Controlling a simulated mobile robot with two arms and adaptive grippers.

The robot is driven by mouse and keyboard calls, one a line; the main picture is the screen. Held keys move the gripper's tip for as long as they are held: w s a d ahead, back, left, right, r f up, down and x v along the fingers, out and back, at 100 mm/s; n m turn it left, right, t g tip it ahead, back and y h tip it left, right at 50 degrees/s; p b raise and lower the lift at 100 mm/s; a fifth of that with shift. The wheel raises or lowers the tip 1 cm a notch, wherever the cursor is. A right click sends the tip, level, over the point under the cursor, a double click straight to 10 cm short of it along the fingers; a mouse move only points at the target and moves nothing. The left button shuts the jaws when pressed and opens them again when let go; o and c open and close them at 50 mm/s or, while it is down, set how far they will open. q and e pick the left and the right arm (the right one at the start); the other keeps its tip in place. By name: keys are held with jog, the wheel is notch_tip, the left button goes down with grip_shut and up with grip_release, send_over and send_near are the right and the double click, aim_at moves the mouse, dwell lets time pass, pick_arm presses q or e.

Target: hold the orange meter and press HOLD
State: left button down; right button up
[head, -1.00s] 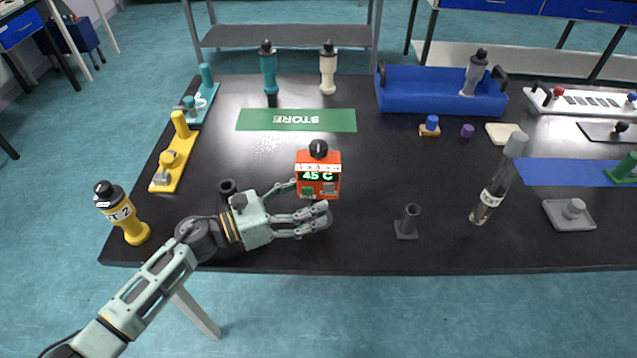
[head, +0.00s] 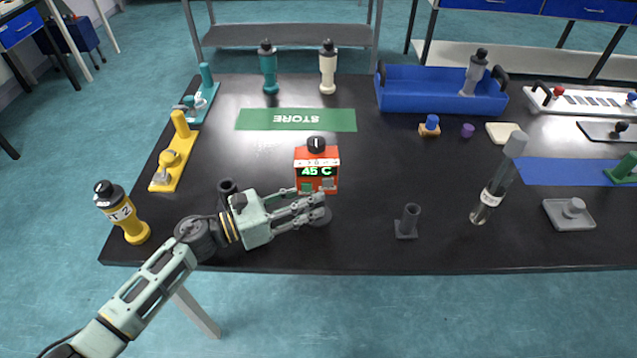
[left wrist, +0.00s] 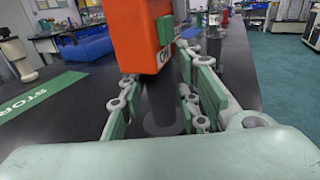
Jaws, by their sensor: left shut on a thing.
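The orange meter (head: 301,161) stands upright near the front of the black table. It has a black knob on top and a lit green display reading 45 C. A green button and a grey button sit low on its face, partly behind my fingers. My right gripper is out of view.
A yellow bottle (head: 124,213) stands at the front left, and a small dark cup (head: 227,186) is behind my left wrist. A dark holder (head: 408,222) and a leaning clear tube (head: 494,190) stand to the right. The green STORE mat (head: 250,119) is bare.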

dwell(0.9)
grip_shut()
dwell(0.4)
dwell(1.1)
